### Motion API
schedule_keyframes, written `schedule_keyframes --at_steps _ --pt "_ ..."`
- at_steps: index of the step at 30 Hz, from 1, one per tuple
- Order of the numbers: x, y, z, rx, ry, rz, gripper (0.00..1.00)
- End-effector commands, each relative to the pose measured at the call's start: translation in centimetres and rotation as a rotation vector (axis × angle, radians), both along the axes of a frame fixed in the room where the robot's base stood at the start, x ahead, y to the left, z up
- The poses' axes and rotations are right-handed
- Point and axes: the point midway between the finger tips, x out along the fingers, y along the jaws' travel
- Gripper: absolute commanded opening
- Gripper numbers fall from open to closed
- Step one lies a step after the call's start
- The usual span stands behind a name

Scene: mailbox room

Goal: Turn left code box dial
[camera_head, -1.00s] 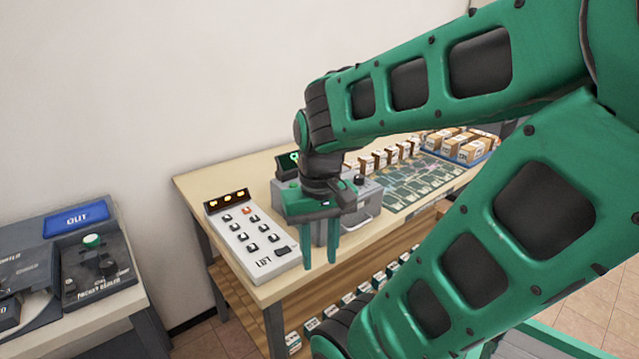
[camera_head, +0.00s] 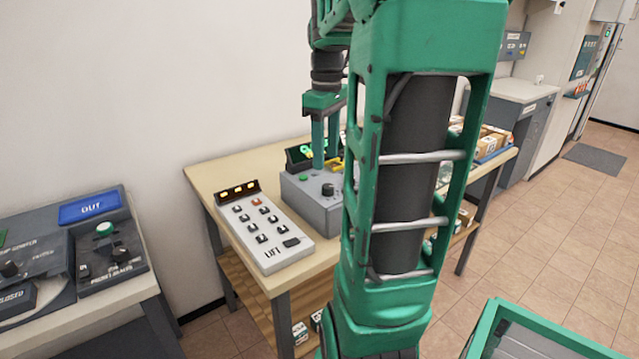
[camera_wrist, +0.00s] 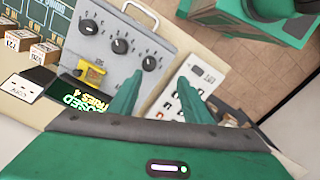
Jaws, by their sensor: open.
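The code box (camera_head: 310,203) is a grey metal box on the wooden table. The wrist view shows three black dials in a row on its top. The dial nearest the keypad (camera_wrist: 149,63) also shows in the head view (camera_head: 328,189); the middle dial (camera_wrist: 120,46) and far dial (camera_wrist: 88,27) are hidden there by my arm. My gripper (camera_head: 326,160) points down over the back part of the box, apart from the dials. Its fingers are spread and empty in the wrist view (camera_wrist: 160,79), with one fingertip beside the dial nearest the keypad.
A white keypad marked LIFT (camera_head: 262,233) stands left of the box. A lit green display (camera_wrist: 82,98) and a yellow part (camera_wrist: 92,75) are by the box's back edge. Small cartons (camera_wrist: 45,52) are beyond it. A grey console (camera_head: 105,245) is at far left.

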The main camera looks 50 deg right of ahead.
Motion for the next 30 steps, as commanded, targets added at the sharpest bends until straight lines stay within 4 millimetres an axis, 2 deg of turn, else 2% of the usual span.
schedule_keyframes --at_steps 1,3,8,11,24,30 --pt "0.4 -1.0 0.3 0.002 0.001 0.031 0.45" --pt "0.8 -1.8 0.7 0.005 -0.001 0.072 0.45" --pt "1.2 -2.4 0.3 0.007 -0.001 0.11 0.45" --pt "1.2 -2.3 -0.9 0.008 0.0 0.11 0.45" --pt "1.2 -2.2 -8.1 0.008 0.0 0.11 0.45" --pt "1.2 -2.2 -9.6 0.006 -0.002 0.11 0.45"
